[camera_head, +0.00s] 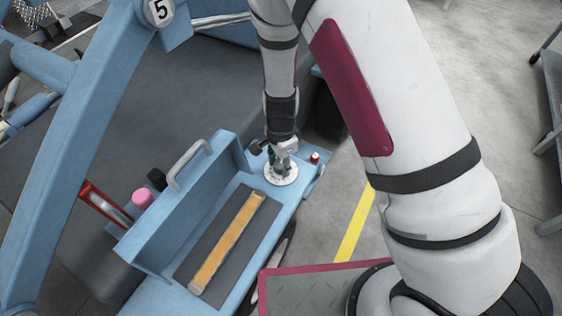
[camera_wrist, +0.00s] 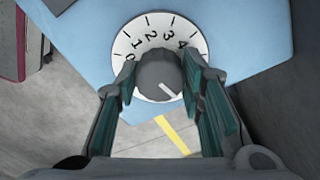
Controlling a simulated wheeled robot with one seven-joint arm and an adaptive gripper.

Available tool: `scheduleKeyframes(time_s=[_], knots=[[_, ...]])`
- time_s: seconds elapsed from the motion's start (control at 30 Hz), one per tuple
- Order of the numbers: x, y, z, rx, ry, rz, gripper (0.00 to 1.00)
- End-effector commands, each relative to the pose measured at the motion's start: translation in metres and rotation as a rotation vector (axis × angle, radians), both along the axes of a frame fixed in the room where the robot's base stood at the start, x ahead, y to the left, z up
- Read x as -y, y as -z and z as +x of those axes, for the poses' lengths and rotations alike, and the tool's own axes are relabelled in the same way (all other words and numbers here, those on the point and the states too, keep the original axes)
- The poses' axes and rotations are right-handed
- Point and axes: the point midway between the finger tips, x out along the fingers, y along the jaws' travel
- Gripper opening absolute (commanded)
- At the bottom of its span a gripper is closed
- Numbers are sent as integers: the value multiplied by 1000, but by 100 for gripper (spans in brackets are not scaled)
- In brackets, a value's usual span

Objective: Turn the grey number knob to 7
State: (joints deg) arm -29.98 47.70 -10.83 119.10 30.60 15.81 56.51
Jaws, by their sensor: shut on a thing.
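The grey knob (camera_wrist: 158,72) sits at the middle of a white round number dial (camera_wrist: 130,38) on a light blue surface. In the wrist view the numbers 0 to 4 show along the dial's upper edge. My fingers cover parts of its sides. The knob's white pointer line points down and to the right, and no number is readable there. My gripper (camera_wrist: 160,80) is shut on the knob, one finger on each side. In the head view my gripper (camera_head: 282,157) reaches down onto the white dial (camera_head: 283,180), and the knob is mostly hidden there.
The dial is at the far end of a blue cart top (camera_head: 255,245). Nearby are a grey handle (camera_head: 187,163) on a blue panel, an orange-yellow strip (camera_head: 227,243) and a small red-capped item (camera_head: 315,158). A pink-capped item (camera_head: 143,199) stands to the left. Floor is open to the right.

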Motion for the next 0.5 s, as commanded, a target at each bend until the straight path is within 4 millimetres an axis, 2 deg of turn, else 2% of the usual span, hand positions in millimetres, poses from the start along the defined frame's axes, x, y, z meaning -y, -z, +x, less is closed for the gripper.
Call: scheduleKeyframes(time_s=[0.33, 0.37, 0.4, 0.43, 0.5], knots=[[0, 0, -1, -2, 1, 0, 7], [0, 0, -1, -2, 1, 0, 42], [0, 0, -1, -1, 1, 0, 51], [0, 0, -1, -1, 1, 0, 55], [0, 0, -1, -1, 1, 0, 55]])
